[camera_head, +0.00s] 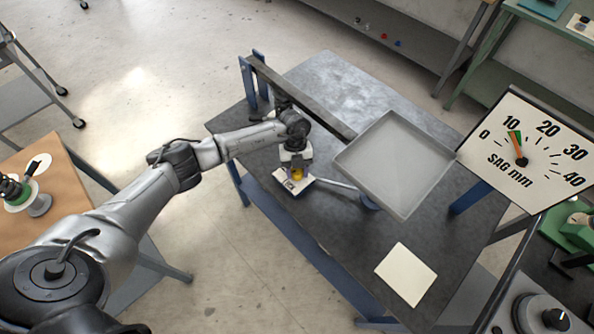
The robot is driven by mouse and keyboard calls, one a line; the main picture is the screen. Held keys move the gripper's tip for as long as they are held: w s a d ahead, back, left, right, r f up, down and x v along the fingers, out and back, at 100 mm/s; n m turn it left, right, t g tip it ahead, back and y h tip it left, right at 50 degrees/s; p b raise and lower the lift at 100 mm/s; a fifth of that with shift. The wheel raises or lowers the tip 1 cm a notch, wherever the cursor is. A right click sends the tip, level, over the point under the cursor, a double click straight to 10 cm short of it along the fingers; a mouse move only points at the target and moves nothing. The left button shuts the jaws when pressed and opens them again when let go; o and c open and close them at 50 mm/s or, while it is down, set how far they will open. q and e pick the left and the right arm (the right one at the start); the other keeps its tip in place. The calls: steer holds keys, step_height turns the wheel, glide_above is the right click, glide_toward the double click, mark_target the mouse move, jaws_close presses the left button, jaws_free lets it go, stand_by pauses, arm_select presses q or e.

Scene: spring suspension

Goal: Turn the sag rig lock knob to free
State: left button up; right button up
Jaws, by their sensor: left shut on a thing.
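My left gripper (297,168) reaches in over the near-left edge of the dark rig table (335,232). It points down and is shut on the small yellow lock knob (298,174), which it partly hides. The knob sits on a small block with a white label plate (288,184); its lettering is too small to read, so I cannot tell the knob's setting. A grey rod runs from beside the block toward the tray. My right gripper is out of view.
A shallow grey tray (385,200) stands over the table right of the knob. A blank white card (406,274) lies near the front right. A dark beam (300,98) crosses behind my gripper. A wooden bench (45,215) stands at left, with open floor between.

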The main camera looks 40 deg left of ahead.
arm_select(q)
steer(key=m+g+y, duration=0.1)
steer(key=m, duration=0.2)
steer(key=shift+m+b, duration=0.4)
steer(key=m+y, duration=0.1)
steer(key=m, duration=0.2)
steer(key=shift+m+g+b, duration=0.3)
steer(key=shift+b, duration=0.1)
steer(key=m+y, duration=0.1)
steer(key=m, duration=0.2)
steer(key=shift+y+b, duration=0.3)
steer(key=shift+y, duration=0.1)
steer(key=shift+m+y, duration=0.4)
steer(key=shift+m, duration=0.8)
steer(key=o, duration=0.9)
